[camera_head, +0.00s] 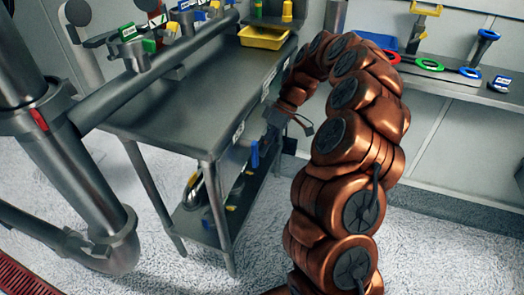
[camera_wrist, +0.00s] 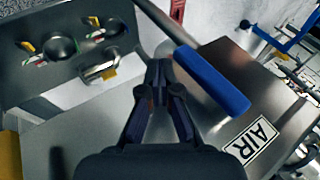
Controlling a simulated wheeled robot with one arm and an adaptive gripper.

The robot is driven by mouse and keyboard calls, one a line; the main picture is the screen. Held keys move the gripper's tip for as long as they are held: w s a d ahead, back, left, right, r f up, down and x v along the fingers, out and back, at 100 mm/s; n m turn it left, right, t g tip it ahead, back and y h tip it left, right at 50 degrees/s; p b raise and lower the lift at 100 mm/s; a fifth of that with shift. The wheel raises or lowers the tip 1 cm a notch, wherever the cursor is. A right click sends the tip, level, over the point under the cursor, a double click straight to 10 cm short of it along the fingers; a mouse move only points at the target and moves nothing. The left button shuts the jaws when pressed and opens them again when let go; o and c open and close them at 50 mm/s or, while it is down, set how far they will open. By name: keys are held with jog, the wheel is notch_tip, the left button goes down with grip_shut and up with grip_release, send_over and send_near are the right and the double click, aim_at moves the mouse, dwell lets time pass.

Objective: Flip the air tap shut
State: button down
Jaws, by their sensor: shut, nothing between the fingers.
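The air tap's blue lever (camera_wrist: 212,80) lies just right of my gripper (camera_wrist: 158,68) in the wrist view, running diagonally. The AIR label (camera_wrist: 252,139) is on the steel surface near its lower end. In the head view the blue lever (camera_head: 254,155) stands upright at the table's right side, below the top. My gripper (camera_head: 270,130) is close to it there, small and partly hidden by my arm. The fingertips are together, with nothing between them. They look beside the lever; I cannot tell whether they touch it. The tap's body is hard to make out.
The steel table (camera_head: 190,105) carries a yellow tray (camera_head: 263,37) at its back. A lower shelf (camera_head: 205,225) holds several items. A large grey pipe (camera_head: 85,180) stands at the left. A wall shelf (camera_head: 455,88) holds colored rings at the right. Open floor lies in front.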

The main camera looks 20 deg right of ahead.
jog(key=w+d+r+p, duration=0.3)
jog(key=w+d, duration=0.3)
jog(key=d, duration=0.4)
jog(key=shift+d, duration=0.15)
dwell(0.5)
dwell(0.6)
